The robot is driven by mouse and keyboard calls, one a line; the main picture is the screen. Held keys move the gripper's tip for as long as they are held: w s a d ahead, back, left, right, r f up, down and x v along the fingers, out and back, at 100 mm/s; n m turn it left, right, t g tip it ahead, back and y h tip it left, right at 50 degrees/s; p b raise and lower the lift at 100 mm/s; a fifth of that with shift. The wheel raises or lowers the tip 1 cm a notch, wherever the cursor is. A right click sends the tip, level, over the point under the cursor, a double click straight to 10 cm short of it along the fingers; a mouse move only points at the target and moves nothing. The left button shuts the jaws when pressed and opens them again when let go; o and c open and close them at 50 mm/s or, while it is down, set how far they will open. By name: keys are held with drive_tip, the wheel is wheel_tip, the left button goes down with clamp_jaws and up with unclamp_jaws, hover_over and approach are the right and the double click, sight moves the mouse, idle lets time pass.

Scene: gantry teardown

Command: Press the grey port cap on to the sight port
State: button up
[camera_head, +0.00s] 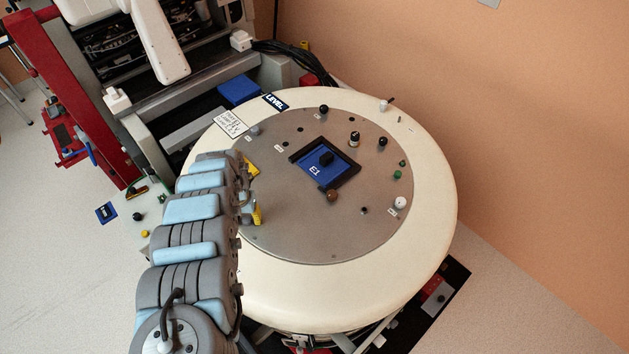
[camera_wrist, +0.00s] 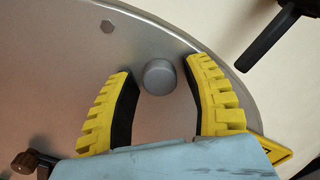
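In the wrist view a round grey cap (camera_wrist: 159,77) sits at the metal plate (camera_wrist: 55,75), near its curved edge. The two yellow fingers of my gripper (camera_wrist: 161,72) stand on either side of it, with a visible gap on each side. My gripper is open and the cap is not gripped. Whether the cap is seated on a port or stands proud of it, I cannot tell. In the head view my gripper (camera_head: 254,190) is over the left part of the round disc; my arm and fingers hide what is between them.
A black handle (camera_wrist: 268,44) is close to the right finger, and a brown knob (camera_wrist: 24,161) is at lower left. On the disc are a blue E1 block (camera_head: 316,171), a white knob (camera_head: 400,203) and several small knobs. The disc's lower part is clear.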

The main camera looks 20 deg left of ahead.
clamp_jaws()
drive_tip(key=shift+r, duration=0.1)
drive_tip(key=shift+r+p, duration=1.4)
drive_tip(key=shift+r, duration=0.45)
drive_tip(key=shift+r+p, duration=0.6)
drive_tip(key=shift+r, duration=0.65)
